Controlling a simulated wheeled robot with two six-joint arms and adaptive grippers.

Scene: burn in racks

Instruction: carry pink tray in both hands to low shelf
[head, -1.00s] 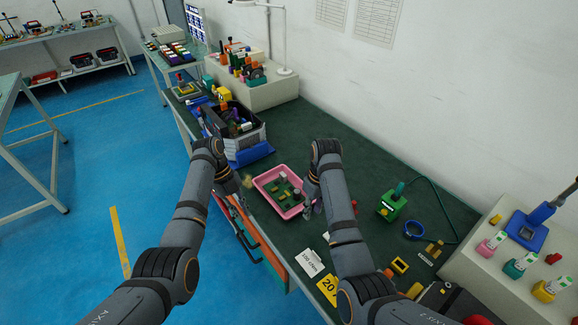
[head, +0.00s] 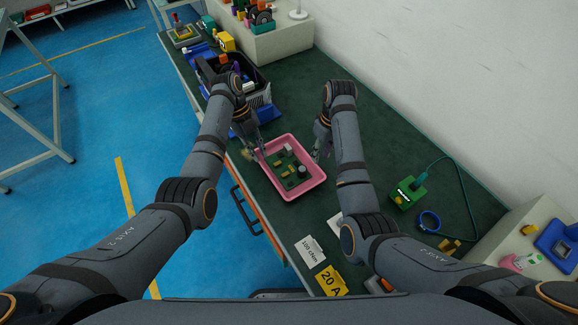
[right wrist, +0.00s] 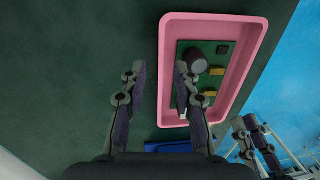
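The pink tray (head: 308,189) lies on the dark green bench top. It holds a green board (head: 283,164) with small yellow blocks, a grey cylinder and a white piece. My left gripper (head: 254,150) is at the tray's far left corner; its fingers look apart in the right wrist view (right wrist: 243,122). My right gripper (head: 321,153) is beside the tray's right side. In the right wrist view, its fingers (right wrist: 159,68) are spread, with the tray's near long wall (right wrist: 165,75) appearing between them, close to one finger. I cannot tell whether either gripper touches the tray.
A blue and grey bin (head: 257,92) full of parts stands behind my left gripper. A green box (head: 408,192) with a cable and a blue ring (head: 428,221) lie to the right. Cards (head: 310,250) lie in front. Blue floor is free at left. A low shelf (head: 38,14) shows at far left.

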